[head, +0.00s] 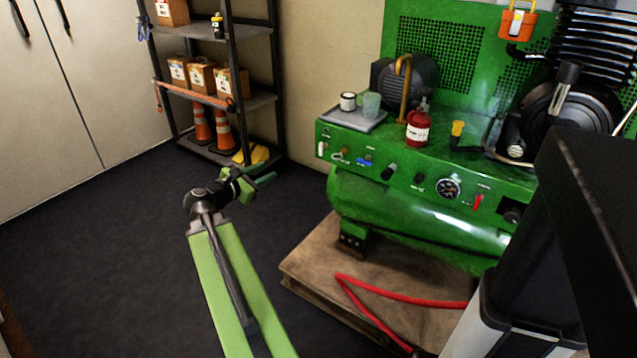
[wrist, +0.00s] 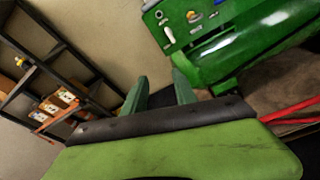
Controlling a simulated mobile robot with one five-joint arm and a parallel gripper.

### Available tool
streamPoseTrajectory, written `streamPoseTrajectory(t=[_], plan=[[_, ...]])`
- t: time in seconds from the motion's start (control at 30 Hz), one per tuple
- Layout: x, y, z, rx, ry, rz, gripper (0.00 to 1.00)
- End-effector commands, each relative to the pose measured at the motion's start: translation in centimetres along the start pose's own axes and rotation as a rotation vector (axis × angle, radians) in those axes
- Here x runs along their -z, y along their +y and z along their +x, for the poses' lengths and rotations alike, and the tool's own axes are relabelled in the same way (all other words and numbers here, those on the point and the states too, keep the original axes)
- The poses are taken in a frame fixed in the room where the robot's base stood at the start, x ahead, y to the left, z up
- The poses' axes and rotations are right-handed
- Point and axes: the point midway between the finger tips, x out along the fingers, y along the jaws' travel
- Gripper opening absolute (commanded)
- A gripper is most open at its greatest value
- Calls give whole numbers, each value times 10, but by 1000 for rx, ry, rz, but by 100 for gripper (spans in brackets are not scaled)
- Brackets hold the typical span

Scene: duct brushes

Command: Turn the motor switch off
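The green compressor (head: 420,215) stands at the right, with a row of controls along its front panel. At the panel's left end is a small pale toggle switch (head: 322,148), also in the wrist view (wrist: 169,35). A red switch (head: 478,202) sits right of the round gauge (head: 448,188). The labels are too small to read, so I cannot tell which is the motor switch. My gripper (head: 258,184) is in front and left of the panel, apart from it. In the wrist view its two green fingers (wrist: 158,88) are spread, with nothing between them.
A wooden pallet (head: 315,262) under the compressor carries a red hose (head: 400,297). A tray (head: 352,118) with two cups and a red bottle (head: 418,128) stand on top. A shelf rack (head: 262,100) is behind left. Dark floor (head: 100,240) at left is clear.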

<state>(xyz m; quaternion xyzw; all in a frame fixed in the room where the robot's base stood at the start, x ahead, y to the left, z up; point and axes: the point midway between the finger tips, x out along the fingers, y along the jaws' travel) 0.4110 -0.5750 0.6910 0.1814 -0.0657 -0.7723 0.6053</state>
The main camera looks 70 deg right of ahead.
Motion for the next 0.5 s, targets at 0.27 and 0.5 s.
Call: streamPoseTrajectory(t=[0.27, 0.5], plan=[[-8, -41, 60, 14, -202, -317, 34], [-16, -39, 69, 15, -210, -331, 34]])
